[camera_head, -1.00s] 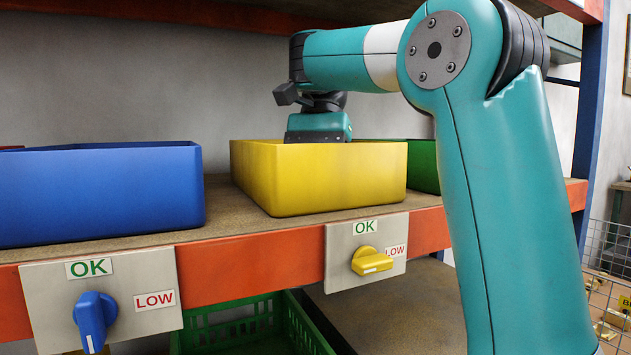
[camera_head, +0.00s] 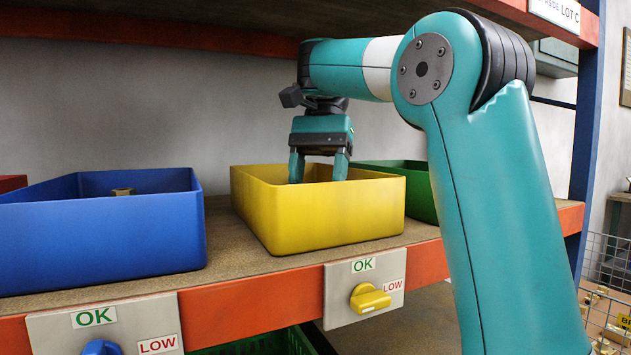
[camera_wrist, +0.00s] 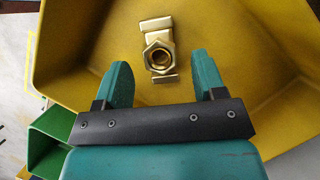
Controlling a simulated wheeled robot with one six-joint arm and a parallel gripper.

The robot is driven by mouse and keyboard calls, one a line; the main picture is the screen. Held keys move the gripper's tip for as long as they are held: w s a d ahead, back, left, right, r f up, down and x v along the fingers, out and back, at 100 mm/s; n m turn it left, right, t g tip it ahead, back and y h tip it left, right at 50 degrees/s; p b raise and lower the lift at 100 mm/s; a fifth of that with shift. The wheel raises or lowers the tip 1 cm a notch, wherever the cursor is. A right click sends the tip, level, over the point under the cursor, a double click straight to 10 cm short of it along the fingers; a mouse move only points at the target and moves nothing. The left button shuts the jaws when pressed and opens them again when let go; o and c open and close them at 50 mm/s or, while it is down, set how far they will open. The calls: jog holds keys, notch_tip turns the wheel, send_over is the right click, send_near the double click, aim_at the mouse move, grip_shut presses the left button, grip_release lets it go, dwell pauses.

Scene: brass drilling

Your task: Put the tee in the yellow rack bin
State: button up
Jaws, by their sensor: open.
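The yellow rack bin (camera_head: 330,212) stands on the shelf in the middle of the head view; its floor is hidden there by the front wall. My gripper (camera_head: 319,179) points down over the bin, with its fingertips around rim height. In the wrist view the brass tee (camera_wrist: 158,52) lies inside the yellow bin (camera_wrist: 220,108), beyond the fingertips. My gripper (camera_wrist: 163,80) is open and nothing is between its fingers. The tee looks apart from both fingers.
A blue bin (camera_head: 100,240) with a brass piece (camera_head: 122,191) stands left, and a green bin (camera_head: 420,190) right. The shelf edge (camera_head: 230,310) carries a yellow knob (camera_head: 370,300) and a blue knob (camera_head: 101,348). An upper shelf (camera_head: 150,35) spans above my arm.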

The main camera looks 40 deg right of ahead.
jog(key=p+v, duration=0.4)
jog(key=v, duration=0.2)
jog(key=shift+p, duration=0.4)
jog(key=shift+w+d+r+p, duration=0.1)
jog(key=shift+d+r+p, duration=0.1)
jog(key=shift+r+p, duration=0.3)
jog(key=shift+f, duration=0.1)
